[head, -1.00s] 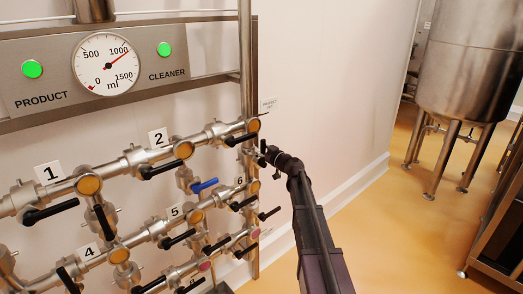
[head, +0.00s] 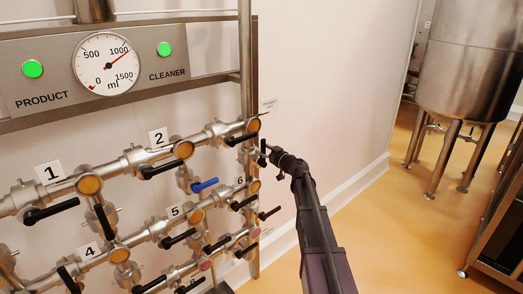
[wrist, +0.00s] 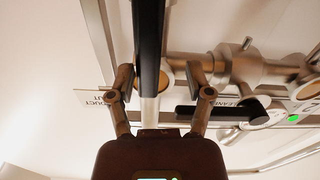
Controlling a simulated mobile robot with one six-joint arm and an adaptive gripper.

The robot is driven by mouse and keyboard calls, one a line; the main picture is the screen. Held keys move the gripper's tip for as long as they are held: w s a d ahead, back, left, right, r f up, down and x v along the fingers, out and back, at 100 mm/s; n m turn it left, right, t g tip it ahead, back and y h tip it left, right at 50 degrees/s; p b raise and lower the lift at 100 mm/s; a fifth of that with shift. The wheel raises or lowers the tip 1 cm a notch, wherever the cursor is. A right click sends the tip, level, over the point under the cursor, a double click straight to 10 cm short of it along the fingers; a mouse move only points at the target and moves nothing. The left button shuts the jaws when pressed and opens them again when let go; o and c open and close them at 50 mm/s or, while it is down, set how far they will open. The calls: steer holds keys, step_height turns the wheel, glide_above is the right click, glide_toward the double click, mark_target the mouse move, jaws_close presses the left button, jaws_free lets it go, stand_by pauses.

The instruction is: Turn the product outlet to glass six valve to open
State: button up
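My gripper (head: 265,152) is in the head view, just right of the right end of the valve rows. In the wrist view my gripper (wrist: 160,88) has its two fingers apart, with a long black bar (wrist: 150,40), seemingly a valve handle, passing between them. I cannot tell whether either finger touches it. The valve beside label 6 has a black handle (head: 243,203), and another black handle (head: 270,213) sticks out to its right. The "PRODUCT OUT" label shows upside down in the wrist view (wrist: 108,97) and is small in the head view (head: 269,104).
Several pipes and black-handled valves fill the left side, with one blue handle (head: 204,185). A gauge panel (head: 45,60) with green lights hangs above. A vertical steel pipe (head: 246,60) stands near my gripper.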

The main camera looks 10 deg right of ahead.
steer(key=v, duration=1)
steer(key=shift+s, duration=0.3)
